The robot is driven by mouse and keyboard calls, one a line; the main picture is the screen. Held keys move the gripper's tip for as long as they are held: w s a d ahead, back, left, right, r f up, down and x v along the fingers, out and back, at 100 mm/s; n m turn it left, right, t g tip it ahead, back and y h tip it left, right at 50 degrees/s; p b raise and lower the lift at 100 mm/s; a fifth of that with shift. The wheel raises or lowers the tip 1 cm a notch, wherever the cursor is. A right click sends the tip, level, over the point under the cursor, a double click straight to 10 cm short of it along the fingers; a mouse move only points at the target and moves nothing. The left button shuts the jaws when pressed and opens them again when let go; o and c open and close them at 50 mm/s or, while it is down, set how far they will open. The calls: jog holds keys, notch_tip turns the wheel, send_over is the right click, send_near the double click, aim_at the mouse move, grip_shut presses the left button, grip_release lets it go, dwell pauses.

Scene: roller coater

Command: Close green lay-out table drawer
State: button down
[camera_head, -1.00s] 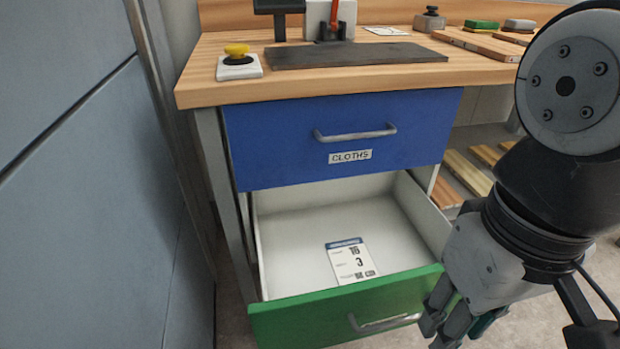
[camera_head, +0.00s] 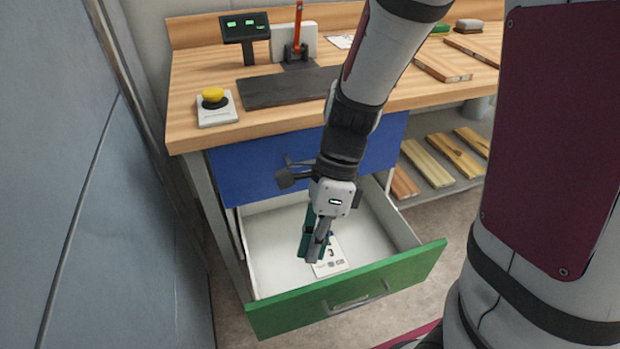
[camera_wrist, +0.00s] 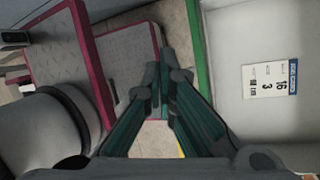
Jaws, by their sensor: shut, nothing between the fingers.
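The green drawer (camera_head: 300,308) of the lay-out table is pulled out, below a shut blue drawer (camera_head: 250,168). Its grey bar handle (camera_head: 357,297) is on the green front. My gripper (camera_head: 312,258) points down above the open drawer's white inside, behind the green front, and hides part of the card (camera_head: 332,265) in the drawer. In the wrist view, my gripper's fingertips (camera_wrist: 165,72) are together and empty. The green front's edge (camera_wrist: 197,55) shows right beside them there, and the card (camera_wrist: 268,78) lies farther right.
The wooden tabletop (camera_head: 190,85) carries a yellow button box (camera_head: 215,105), a dark mat (camera_head: 270,92) and a small display (camera_head: 245,30). A blue-grey wall panel (camera_head: 70,200) stands close on the left. A shelf with boards (camera_head: 430,165) is at the right. Floor shows in front of it.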

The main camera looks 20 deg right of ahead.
notch_tip(320, 180, down, 3)
jog(key=d+m+h+p, duration=0.1)
jog(key=d+m+p, duration=0.1)
jog(key=m+p, duration=0.4)
jog(key=m+h+p, duration=0.3)
jog(key=m+p, duration=0.1)
jog(key=m, duration=0.5)
send_over(346, 284)
jog(key=s+a, duration=0.1)
jog(key=s, duration=0.2)
notch_tip(346, 284, down, 4)
jog(key=shift+g, duration=0.4)
jog(key=shift+w+f+b, duration=0.2)
jog(key=shift+f+b, duration=0.2)
jog(key=shift+f, duration=1.15)
jog(key=shift+w+f+b, duration=0.15)
jog(key=shift+f+b, duration=0.2)
jog(key=shift+f, duration=1.2)
jog(key=shift+w+f+b, duration=0.2)
jog(key=shift+f+b, duration=0.2)
jog(key=shift+f, duration=1.15)
jog(key=shift+w, duration=0.1)
